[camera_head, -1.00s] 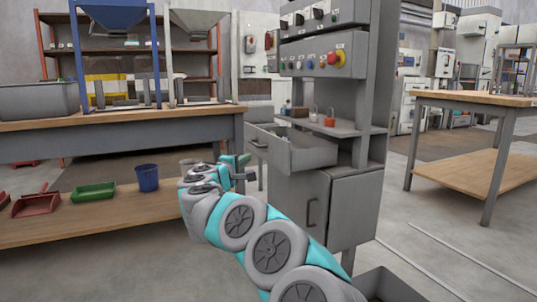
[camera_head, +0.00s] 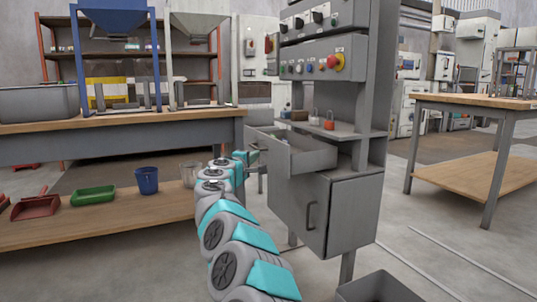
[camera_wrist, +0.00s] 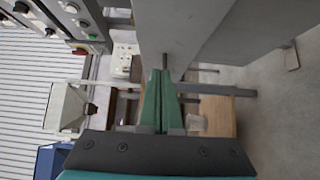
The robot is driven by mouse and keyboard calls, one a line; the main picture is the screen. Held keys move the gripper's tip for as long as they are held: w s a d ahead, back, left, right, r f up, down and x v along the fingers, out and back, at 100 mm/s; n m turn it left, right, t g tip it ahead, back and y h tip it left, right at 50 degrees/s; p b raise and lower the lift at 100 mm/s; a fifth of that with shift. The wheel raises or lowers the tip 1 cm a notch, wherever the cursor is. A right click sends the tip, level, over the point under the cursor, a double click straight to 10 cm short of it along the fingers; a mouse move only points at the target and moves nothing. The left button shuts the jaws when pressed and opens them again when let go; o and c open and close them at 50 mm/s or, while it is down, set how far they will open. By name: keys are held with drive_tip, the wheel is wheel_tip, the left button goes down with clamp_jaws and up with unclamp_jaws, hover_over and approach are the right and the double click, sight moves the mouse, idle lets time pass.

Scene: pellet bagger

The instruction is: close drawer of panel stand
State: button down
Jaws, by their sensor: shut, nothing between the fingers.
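The panel stand (camera_head: 322,104) is a grey cabinet with buttons and a red knob on top and a door below. Its grey drawer (camera_head: 303,159) is pulled out toward the left, open at the top. My gripper (camera_head: 251,156) is at the drawer's front, its fingers pointing toward it. In the wrist view my gripper (camera_wrist: 161,76) has its green fingers together and empty. The tips are at a small dark part, seemingly the drawer handle (camera_wrist: 165,61), beside a grey face of the drawer (camera_wrist: 205,35). I cannot tell whether they touch.
A padlock-like red item (camera_head: 329,122) sits on the stand's shelf. A workbench (camera_head: 120,118) with a lower shelf holding a blue bucket (camera_head: 147,180) and a green tray (camera_head: 94,194) stands left. A grey bin (camera_head: 380,288) is on the floor at the front right.

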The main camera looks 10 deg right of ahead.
sight(273, 149)
drive_tip(key=shift+w+d+p, duration=0.15)
drive_tip(key=shift+w+d, duration=0.45)
drive_tip(key=shift+d, duration=0.2)
drive_tip(key=shift+w+d+p, duration=0.2)
drive_tip(key=shift+w+d, duration=0.35)
drive_tip(key=shift+d, duration=0.3)
drive_tip(key=shift+w+d+p, duration=0.15)
drive_tip(key=shift+w+d, duration=0.45)
drive_tip(key=shift+d, duration=0.2)
drive_tip(key=shift+d, duration=0.1)
